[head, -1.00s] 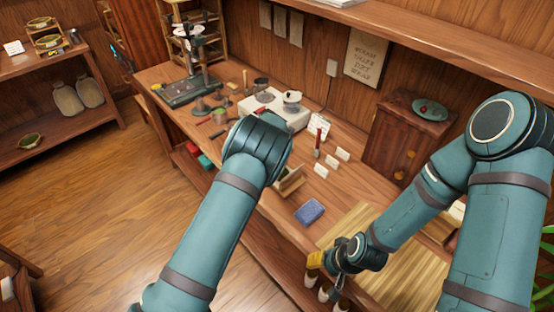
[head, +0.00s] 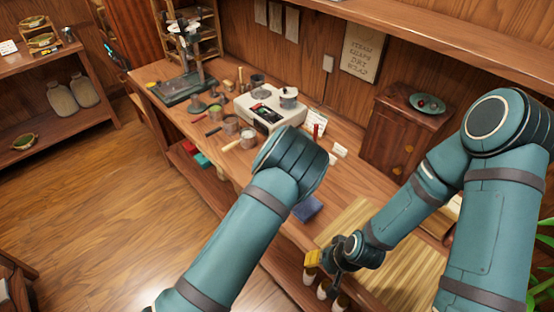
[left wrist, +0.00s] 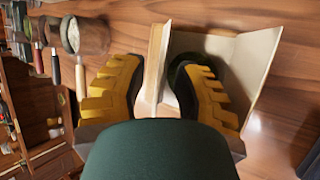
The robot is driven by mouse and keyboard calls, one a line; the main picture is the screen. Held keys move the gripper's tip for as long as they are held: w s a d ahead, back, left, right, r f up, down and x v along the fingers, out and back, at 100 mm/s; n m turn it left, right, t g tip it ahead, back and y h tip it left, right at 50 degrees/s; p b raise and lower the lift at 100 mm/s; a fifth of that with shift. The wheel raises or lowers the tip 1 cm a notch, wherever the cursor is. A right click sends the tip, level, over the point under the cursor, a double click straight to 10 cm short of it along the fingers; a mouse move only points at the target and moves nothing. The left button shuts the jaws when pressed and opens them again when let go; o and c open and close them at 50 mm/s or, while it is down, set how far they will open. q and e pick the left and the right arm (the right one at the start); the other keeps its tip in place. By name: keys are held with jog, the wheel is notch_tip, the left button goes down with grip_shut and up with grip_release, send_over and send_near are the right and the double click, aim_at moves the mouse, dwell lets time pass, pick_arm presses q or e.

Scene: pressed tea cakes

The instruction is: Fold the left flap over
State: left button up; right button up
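In the left wrist view, the pale left flap (left wrist: 155,62) stands up on the table, seen nearly edge-on between the yellow fingers of my left gripper (left wrist: 157,95). The fingers are apart, with space on both sides of the flap. A wider pale flap (left wrist: 258,65) slants upward to the right. A dark rounded shape by the right finger is partly hidden; I cannot tell what it is. In the head view my left forearm hides the flaps and left gripper. My right gripper (head: 325,258), with a yellow tip, is low over the table's front edge; its opening is unclear.
A blue cloth-like block (head: 308,208) and a slatted mat (head: 350,222) lie right of my left arm. A white device (head: 268,107), cups and handled tools stand to the left. A small wooden cabinet (head: 400,135) stands at the back. Small white cards stand behind my left wrist.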

pick_arm(q)
jog(key=v, duration=1.2)
